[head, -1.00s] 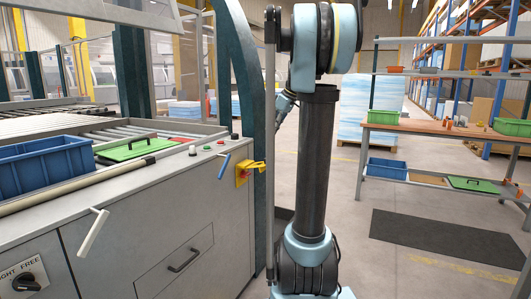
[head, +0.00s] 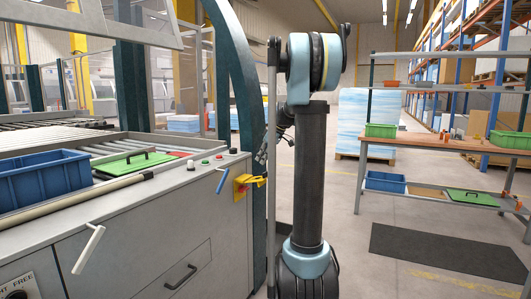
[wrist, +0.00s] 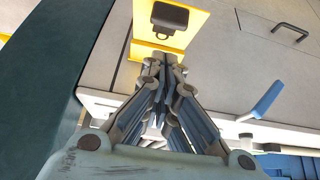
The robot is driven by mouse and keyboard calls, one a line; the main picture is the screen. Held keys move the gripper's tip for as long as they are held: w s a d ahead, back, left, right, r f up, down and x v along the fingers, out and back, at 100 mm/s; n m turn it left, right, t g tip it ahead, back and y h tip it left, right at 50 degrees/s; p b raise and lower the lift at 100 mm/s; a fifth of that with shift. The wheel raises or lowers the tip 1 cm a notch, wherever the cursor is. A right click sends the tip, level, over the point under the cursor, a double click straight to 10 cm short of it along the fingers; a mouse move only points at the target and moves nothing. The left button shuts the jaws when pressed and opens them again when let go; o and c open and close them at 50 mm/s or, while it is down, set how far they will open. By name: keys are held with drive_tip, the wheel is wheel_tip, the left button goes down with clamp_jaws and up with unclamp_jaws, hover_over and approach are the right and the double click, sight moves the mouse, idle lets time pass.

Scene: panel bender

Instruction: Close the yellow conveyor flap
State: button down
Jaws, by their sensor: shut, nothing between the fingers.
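A yellow fitting (head: 240,190) with a red part sits on the machine's right front corner, with a yellow piece sticking out to the right. I cannot tell for sure that it is the conveyor flap, or how far open it stands. In the wrist view a yellow plate (wrist: 185,42) with a black block on it lies just beyond the fingertips. My gripper (wrist: 163,72) is shut and empty, its tips at or close to the plate's near edge; contact cannot be told.
A blue lever (head: 222,181) and a white lever (head: 88,249) stick out from the grey machine front, near a drawer handle (head: 180,277). A blue bin (head: 42,180) and green lid (head: 133,163) lie on top. A dark green column (head: 240,80) stands close by.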

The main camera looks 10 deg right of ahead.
sight(258, 179)
drive_tip(key=shift+s+d+f, duration=0.15)
drive_tip(key=shift+d+f, duration=0.05)
drive_tip(key=shift+f, duration=0.55)
drive_tip(key=shift+s+d+f, duration=0.15)
drive_tip(key=shift+d+f, duration=0.05)
drive_tip(key=shift+f, duration=0.55)
drive_tip(key=shift+s+f, duration=0.1)
